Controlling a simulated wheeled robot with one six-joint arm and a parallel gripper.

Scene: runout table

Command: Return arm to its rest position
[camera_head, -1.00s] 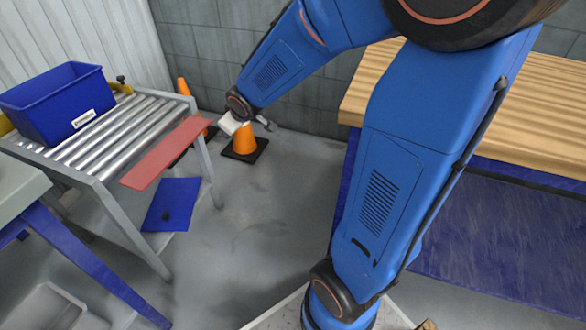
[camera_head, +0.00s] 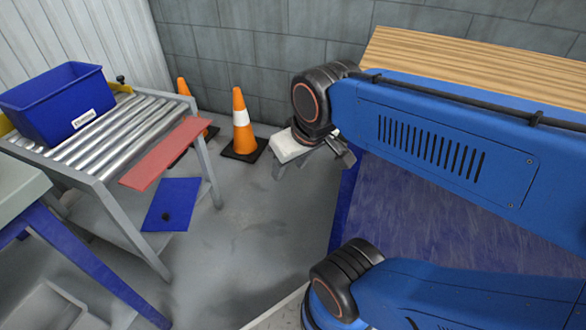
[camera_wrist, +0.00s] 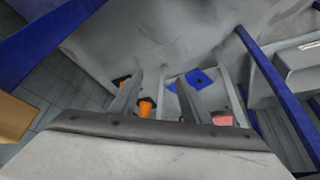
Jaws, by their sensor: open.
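My gripper (camera_head: 307,165) hangs at the end of my blue arm, in front of the grey block wall and left of the wooden-topped bench. In the wrist view my gripper (camera_wrist: 160,95) shows two grey fingers set apart, with only floor and distant things between them. It is open and holds nothing. My arm is folded over the bench side of the head view and hides part of the bench.
A roller table (camera_head: 110,140) with a blue bin (camera_head: 45,115) stands at left. A traffic cone (camera_head: 240,130) stands by the wall. A wooden-topped bench (camera_head: 450,60) is at right.

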